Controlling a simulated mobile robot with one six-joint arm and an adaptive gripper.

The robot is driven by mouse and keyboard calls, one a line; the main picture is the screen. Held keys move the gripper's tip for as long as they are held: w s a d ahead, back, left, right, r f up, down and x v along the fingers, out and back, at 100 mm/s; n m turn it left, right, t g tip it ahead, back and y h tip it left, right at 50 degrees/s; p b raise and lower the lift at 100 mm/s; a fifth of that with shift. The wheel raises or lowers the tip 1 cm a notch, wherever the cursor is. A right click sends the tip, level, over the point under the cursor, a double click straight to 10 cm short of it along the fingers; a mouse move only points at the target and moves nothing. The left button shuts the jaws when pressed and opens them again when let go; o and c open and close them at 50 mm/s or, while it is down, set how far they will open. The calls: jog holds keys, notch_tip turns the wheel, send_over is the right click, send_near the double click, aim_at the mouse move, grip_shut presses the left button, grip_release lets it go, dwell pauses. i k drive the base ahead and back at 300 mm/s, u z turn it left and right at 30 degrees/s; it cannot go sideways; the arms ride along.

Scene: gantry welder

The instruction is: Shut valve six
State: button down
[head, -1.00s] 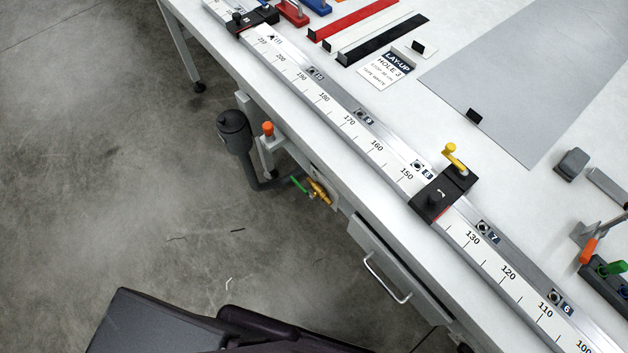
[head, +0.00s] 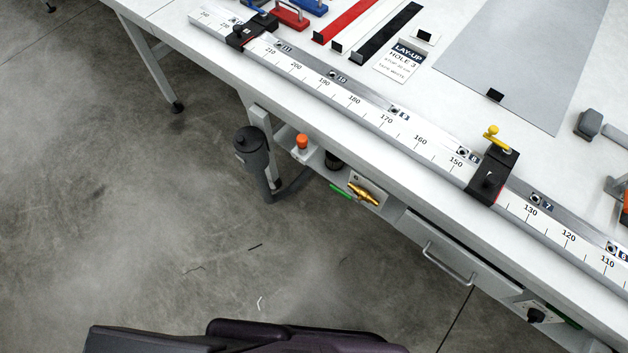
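A brass valve (head: 365,195) is mounted on a small pale plate under the front edge of the bench, in the middle of the head view. The plate carries a small dark mark that looks like a 6. The valve's green lever (head: 341,191) sticks out to the left, roughly along the line of the brass body. Whether the valve is open or shut is hard to tell at this size. My gripper is not in view.
An orange-capped knob (head: 302,142) and a dark grey cylinder with a hose (head: 250,148) are left of the valve. A drawer with a bar handle (head: 447,266) is to its right. The bench top (head: 330,120) overhangs.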

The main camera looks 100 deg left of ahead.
aim_at(351, 198)
jog(key=z, duration=0.25)
jog(key=k, duration=0.35)
jog(key=u, duration=2.7)
jog(key=k, duration=0.2)
jog(key=u, duration=1.8)
